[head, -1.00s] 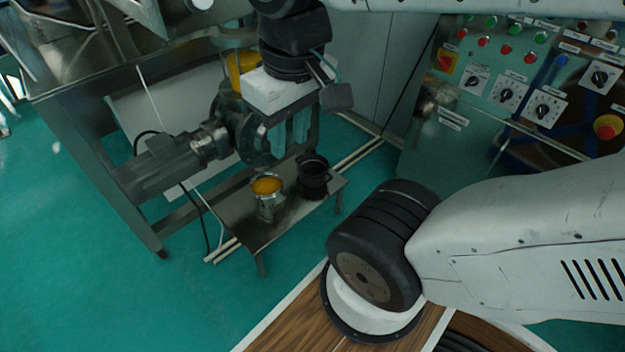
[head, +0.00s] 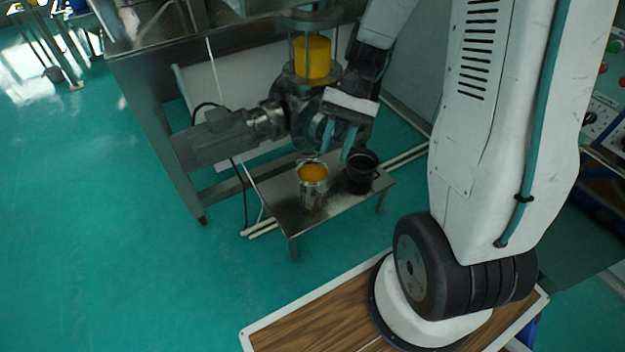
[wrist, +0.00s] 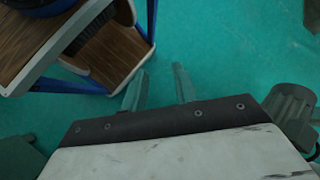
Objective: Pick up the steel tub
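The steel tub (head: 312,190) stands upright on a low steel table in the head view and holds a yellow-orange material. A black tub (head: 361,174) stands just to its right. My gripper (head: 338,142) hangs with its two greenish fingers pointing down, above the tubs in the picture and close in front of the valve housing. The fingers are apart with nothing between them. The wrist view also shows my gripper (wrist: 159,82) open and empty, with only green floor beyond the fingertips. Neither tub can be made out in the wrist view.
Pipes (head: 262,230) run along the floor. Green floor (head: 130,270) is free at left.

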